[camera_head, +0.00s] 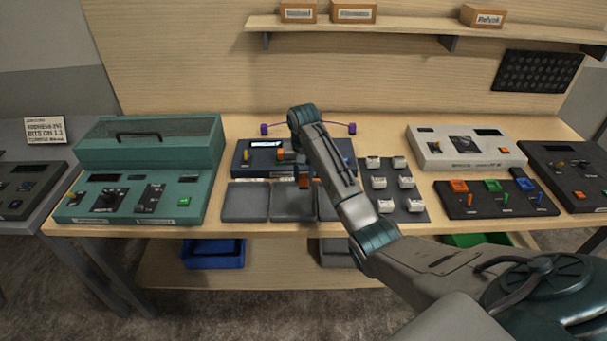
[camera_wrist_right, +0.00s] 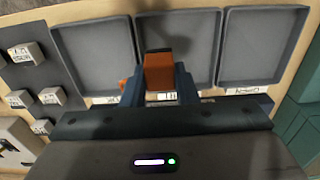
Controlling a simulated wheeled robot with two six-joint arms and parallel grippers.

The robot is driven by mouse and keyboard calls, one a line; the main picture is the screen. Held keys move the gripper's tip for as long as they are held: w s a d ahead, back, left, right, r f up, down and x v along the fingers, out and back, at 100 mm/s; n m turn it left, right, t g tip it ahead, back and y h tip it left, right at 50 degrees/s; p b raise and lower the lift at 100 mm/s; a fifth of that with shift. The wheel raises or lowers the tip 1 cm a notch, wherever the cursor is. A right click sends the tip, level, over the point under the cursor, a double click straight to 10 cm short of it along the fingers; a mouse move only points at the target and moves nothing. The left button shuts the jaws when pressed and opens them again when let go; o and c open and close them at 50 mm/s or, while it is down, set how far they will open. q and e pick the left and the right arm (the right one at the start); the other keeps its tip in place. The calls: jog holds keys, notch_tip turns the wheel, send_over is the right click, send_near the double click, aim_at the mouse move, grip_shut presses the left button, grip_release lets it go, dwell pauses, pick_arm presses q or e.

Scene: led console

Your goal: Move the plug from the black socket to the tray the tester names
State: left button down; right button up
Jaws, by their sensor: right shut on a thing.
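My right gripper (camera_head: 304,181) is shut on an orange plug (camera_wrist_right: 158,72) and holds it over the middle grey tray (camera_wrist_right: 205,35). The plug stands between the blue fingers in the right wrist view; I cannot tell whether it touches the tray floor. In the head view three trays stand in a row: left (camera_head: 245,203), middle (camera_head: 290,206) and right, partly hidden by my arm. Behind them is a dark blue tester (camera_head: 240,165) with a lit display (camera_head: 266,144), its text too small to read. I cannot make out the black socket for certain. My left gripper is not in view.
A teal console (camera_head: 150,150) stands at left. A dark pad (camera_head: 415,215) with several white blocks lies right of the trays. Further right are a white console (camera_head: 430,155) and a black panel (camera_head: 480,212) with coloured squares. A purple-ended cable (camera_head: 352,128) lies behind the tester.

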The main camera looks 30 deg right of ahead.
aim_at(304, 184)
jog(key=shift+f, duration=1.95)
jog(key=shift+w+d+f+b, duration=0.1)
jog(key=shift+f+b, duration=0.7)
jog(key=shift+f, duration=1.6)
jog(key=shift+f, duration=0.65)
jog(key=shift+p, duration=0.55)
jog(key=shift+f+p, duration=0.3)
jog(key=shift+f, duration=0.5)
dwell(1.6)
